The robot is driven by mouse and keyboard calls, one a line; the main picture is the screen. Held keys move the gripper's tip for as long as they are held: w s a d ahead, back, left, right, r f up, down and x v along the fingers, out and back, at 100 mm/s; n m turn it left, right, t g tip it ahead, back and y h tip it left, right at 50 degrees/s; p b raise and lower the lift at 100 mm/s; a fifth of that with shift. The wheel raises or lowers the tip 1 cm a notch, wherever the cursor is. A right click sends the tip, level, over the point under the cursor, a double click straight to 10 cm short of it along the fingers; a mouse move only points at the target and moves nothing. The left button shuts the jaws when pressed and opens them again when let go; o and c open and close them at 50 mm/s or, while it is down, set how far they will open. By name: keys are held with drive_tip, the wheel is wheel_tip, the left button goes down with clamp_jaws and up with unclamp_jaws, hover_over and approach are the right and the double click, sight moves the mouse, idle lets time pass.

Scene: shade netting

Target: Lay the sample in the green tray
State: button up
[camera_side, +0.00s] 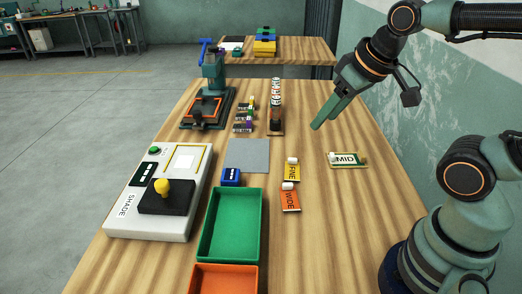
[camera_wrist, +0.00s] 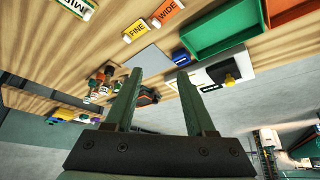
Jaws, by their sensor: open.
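A flat grey square (camera_side: 248,155), which may be the netting sample, lies on the wooden table behind the green tray. It also shows in the wrist view (camera_wrist: 143,57). The green tray (camera_side: 232,222) is open and looks empty; it is at the top right in the wrist view (camera_wrist: 222,35). My gripper (camera_side: 322,118) hangs in the air over the right side of the table, behind the MID card. Its two fingers (camera_wrist: 159,72) are apart with nothing between them, away from the grey square and the tray.
An orange tray (camera_side: 226,279) adjoins the green one. A white SHADE device (camera_side: 118,215) with a yellow knob stands left. A blue block (camera_side: 231,177) sits between square and tray. FINE (camera_side: 292,173), WIDE (camera_side: 291,203) and MID (camera_side: 347,160) cards lie right. A press-like stand (camera_side: 211,100) is farther back.

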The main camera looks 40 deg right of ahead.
drive_tip(key=m+g, duration=0.6)
drive_tip(key=m, duration=0.2)
hover_over(362, 153)
wheel_tip(362, 153, down, 13)
wheel_tip(362, 153, down, 11)
clamp_jaws()
